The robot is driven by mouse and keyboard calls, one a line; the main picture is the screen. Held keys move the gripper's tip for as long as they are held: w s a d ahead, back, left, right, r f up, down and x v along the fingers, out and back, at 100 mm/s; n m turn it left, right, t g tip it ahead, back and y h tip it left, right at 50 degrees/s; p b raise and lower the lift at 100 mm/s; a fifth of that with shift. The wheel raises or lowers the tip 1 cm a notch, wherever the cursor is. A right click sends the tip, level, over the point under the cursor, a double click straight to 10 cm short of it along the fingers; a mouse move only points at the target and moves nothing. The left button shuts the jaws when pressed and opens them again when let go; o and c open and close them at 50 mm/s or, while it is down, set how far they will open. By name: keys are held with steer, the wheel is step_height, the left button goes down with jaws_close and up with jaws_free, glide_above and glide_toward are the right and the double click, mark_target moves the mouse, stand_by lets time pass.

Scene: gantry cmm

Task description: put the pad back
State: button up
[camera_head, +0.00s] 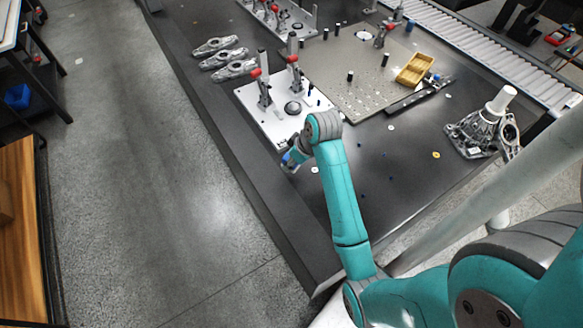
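My teal arm reaches from the lower right over the dark table (345,215). My gripper (289,163) is at its far end, low over the table just in front of the white fixture plate (262,118). Something blue shows at the gripper, but I cannot tell if it is part of it or a held thing. The fingers are too small and partly hidden by my wrist to tell open from shut. I cannot pick out the pad for sure. Small flat discs lie on the table: a white one (315,169) beside the gripper and a yellow one (436,155) further right.
Toggle clamps with red tips (256,73) stand on the white plate. A perforated grey plate (340,95) with black posts and a yellow tray (414,69) lies behind. Grey castings (229,69) lie at left, another casting (480,130) stands at right. The table's front is mostly clear.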

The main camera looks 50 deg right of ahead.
mark_target(293, 168)
steer(key=shift+f, duration=1.9)
steer(key=o, duration=1.1)
steer(key=shift+f, duration=0.1)
steer(key=v, duration=1.2)
